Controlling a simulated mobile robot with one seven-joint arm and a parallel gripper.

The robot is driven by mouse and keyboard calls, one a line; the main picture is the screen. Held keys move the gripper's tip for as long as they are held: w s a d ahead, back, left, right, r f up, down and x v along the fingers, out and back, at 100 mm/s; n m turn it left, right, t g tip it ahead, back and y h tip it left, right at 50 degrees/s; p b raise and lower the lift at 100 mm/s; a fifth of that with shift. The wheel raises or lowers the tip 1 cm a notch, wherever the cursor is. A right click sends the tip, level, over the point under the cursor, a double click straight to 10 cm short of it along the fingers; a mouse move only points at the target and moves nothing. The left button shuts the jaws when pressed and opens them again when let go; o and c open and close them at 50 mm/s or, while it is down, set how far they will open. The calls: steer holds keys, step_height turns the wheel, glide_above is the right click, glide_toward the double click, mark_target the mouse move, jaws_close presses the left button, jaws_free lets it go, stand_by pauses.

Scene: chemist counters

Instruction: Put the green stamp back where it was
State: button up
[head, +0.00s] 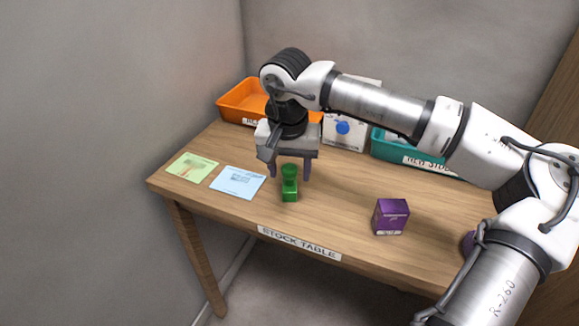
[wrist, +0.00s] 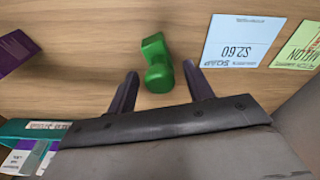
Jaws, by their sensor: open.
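The green stamp (head: 290,184) stands upright on the wooden table, right of the blue card, near the front edge. My gripper (head: 290,176) is above and just behind it, pointing down, with its fingers apart. In the wrist view the green stamp (wrist: 156,62) shows just beyond and between the two open fingertips of my gripper (wrist: 160,84). The fingers hold nothing. I cannot tell whether a finger touches the stamp.
A blue card (head: 238,182) and a green card (head: 192,167) lie at the left. A purple box (head: 391,216) stands at the right. An orange tray (head: 240,102) and a teal tray (head: 385,150) are at the back. Bare table lies between stamp and purple box.

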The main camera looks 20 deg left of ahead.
mark_target(288, 174)
step_height(288, 174, up, 12)
steer(key=s, duration=0.1)
steer(key=shift+s, duration=0.2)
steer(key=shift+d, duration=0.1)
stand_by(0.4)
